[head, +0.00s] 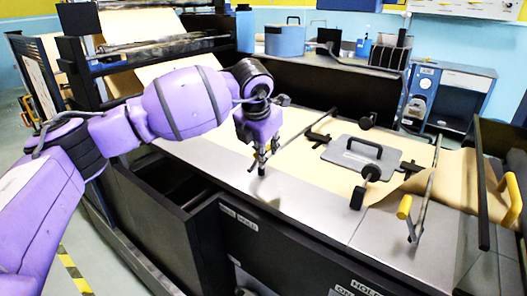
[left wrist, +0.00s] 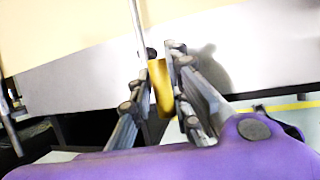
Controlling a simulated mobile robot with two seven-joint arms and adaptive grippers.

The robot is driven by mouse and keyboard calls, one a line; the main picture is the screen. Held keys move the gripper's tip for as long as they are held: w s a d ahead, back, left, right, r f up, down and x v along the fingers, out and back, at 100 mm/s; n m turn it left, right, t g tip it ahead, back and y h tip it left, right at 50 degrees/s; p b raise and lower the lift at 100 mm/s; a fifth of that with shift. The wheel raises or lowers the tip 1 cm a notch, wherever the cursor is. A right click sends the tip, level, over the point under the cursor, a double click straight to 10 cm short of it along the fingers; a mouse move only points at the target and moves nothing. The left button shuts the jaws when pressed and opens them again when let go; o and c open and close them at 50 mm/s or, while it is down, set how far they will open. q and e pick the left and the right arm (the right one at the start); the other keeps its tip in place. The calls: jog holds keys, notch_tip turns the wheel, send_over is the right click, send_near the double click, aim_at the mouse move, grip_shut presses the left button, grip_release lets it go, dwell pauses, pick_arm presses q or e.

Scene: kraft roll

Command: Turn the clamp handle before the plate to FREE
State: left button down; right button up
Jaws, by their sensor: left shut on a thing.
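My left gripper (head: 263,160) reaches down over the near edge of the bench. In the left wrist view its fingers (left wrist: 161,82) are shut on the yellow grip of a clamp handle (left wrist: 161,88). A thin metal bar (head: 318,129) of this clamp runs back over the paper. The grey plate (head: 350,160) with a black handle lies on the brown paper to the right of this bar. Another clamp handle (head: 404,206) with a yellow grip stands right of the plate. My right gripper is not in view.
Small white labels (head: 237,217) sit on the black front below the gripper; one seems to read HOLD. More labels (head: 366,288) are at the lower right. Black knobs stand around the plate. A black frame with a yellow handle (head: 503,182) rises at the right.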

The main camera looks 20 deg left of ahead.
pick_arm(q)
jog(key=shift+f, duration=0.1)
jog(key=shift+w+a+r+g+h, duration=0.2)
jog(key=shift+a+g+h, duration=0.25)
jog(key=shift+h, duration=0.25)
jog(key=shift+w+a+r+n+h, duration=0.2)
jog(key=shift+a+n+h, duration=0.2)
jog(key=shift+a+h, duration=0.35)
jog(key=shift+w+a+f+g+h+b, duration=0.1)
jog(key=shift+w+a+g+h+b, duration=0.15)
jog(key=shift+a+h, duration=0.3)
jog(key=shift+w+a+g+h+b, duration=0.15)
jog(key=shift+a+g+h, duration=0.2)
jog(key=shift+h, duration=0.35)
jog(key=a+h+b, duration=0.1)
jog(key=h, duration=0.1)
jog(key=w+a+f+n+g+h+b, duration=0.1)
jog(key=a+h+b, duration=0.1)
jog(key=a+f+h+b, duration=0.1)
jog(key=a+h, duration=0.1)
jog(key=shift+w+n+g+b, duration=0.25)
jog(key=shift+w+n+b, duration=0.1)
jog(key=shift+n+b, duration=0.05)
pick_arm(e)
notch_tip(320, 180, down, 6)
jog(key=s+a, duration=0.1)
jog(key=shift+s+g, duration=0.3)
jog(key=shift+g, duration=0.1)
pick_arm(q)
jog(key=shift+a, duration=0.15)
